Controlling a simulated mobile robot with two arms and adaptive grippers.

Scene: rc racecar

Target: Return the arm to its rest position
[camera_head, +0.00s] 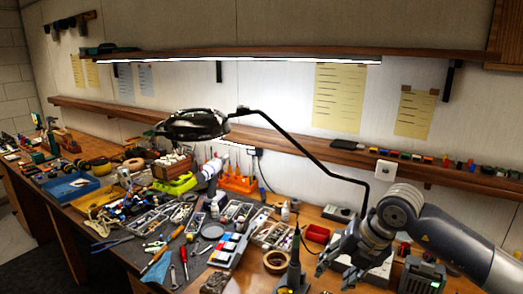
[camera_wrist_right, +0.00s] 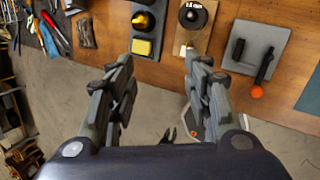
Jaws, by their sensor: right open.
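My right arm comes in from the right in the head view, with its grey gripper (camera_head: 335,262) low over the right part of the workbench (camera_head: 131,257). In the right wrist view the two dark fingers of this gripper (camera_wrist_right: 160,65) stand wide apart with nothing between them. My left gripper is not in the head view.
A lamp (camera_head: 195,125) on a bent black arm reaches over the bench.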

